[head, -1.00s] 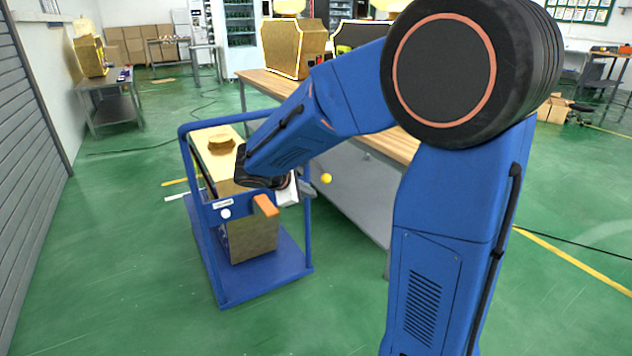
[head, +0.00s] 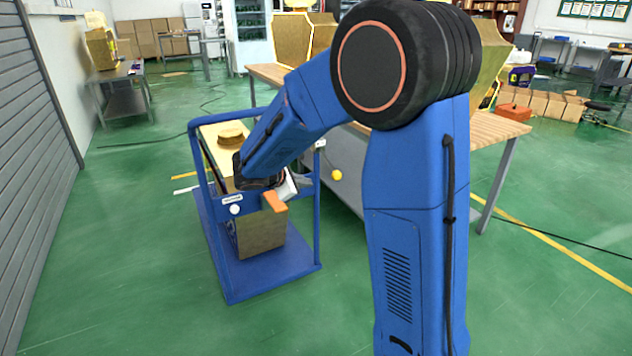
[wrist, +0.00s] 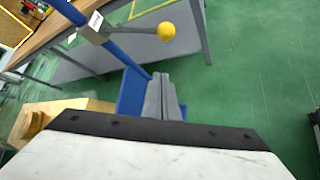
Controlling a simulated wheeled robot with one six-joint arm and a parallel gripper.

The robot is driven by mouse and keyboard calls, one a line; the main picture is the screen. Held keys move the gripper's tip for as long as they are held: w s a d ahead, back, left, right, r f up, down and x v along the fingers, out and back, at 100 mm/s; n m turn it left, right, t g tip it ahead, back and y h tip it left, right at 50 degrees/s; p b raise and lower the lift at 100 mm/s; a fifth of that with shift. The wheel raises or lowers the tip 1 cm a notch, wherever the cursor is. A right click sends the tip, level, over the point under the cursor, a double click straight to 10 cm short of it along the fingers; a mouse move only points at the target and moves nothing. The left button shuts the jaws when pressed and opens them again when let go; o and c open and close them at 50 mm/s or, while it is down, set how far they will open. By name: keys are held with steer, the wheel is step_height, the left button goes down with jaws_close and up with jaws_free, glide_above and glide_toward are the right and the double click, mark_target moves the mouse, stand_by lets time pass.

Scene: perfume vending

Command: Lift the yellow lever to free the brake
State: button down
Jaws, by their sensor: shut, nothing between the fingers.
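The yellow lever shows as a round yellow knob (head: 337,174) beside the right side of the blue cart frame (head: 317,225). In the wrist view the yellow knob (wrist: 166,31) is at the end of a grey rod running from a labelled collar (wrist: 95,27) on the blue bar. My gripper (wrist: 161,80) has its grey fingers closed together with nothing between them. The fingertips are below the knob in the wrist view and do not touch it. In the head view my gripper (head: 298,178) is left of the knob, partly hidden by my arm.
The cart carries a gold box (head: 262,238) with a round gold top piece (head: 230,137). A wooden-topped table (head: 497,127) stands behind my arm. Green floor is open in front.

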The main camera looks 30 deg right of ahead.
mark_target(338, 172)
steer(key=w+d+f, duration=0.1)
steer(key=d+f, duration=0.1)
steer(key=d, duration=0.6)
steer(key=shift+w+d, duration=0.25)
steer(key=shift+r, duration=0.1)
stand_by(0.5)
steer(key=r+n+g, duration=0.1)
steer(key=r+g, duration=0.1)
steer(key=s+r+n+g, duration=0.1)
steer(key=r+g, duration=0.1)
steer(key=r, duration=0.1)
steer(key=shift+s+r+n, duration=0.2)
steer(key=shift+r+n, duration=0.05)
steer(key=shift+n, duration=0.05)
steer(key=shift+w+r+n+g, duration=0.2)
steer(key=shift+r+g, duration=0.3)
steer(key=shift+r, duration=0.5)
steer(key=shift+w+r+n+g, duration=0.1)
steer(key=shift+r+n+g, duration=0.3)
steer(key=shift+r, duration=0.7)
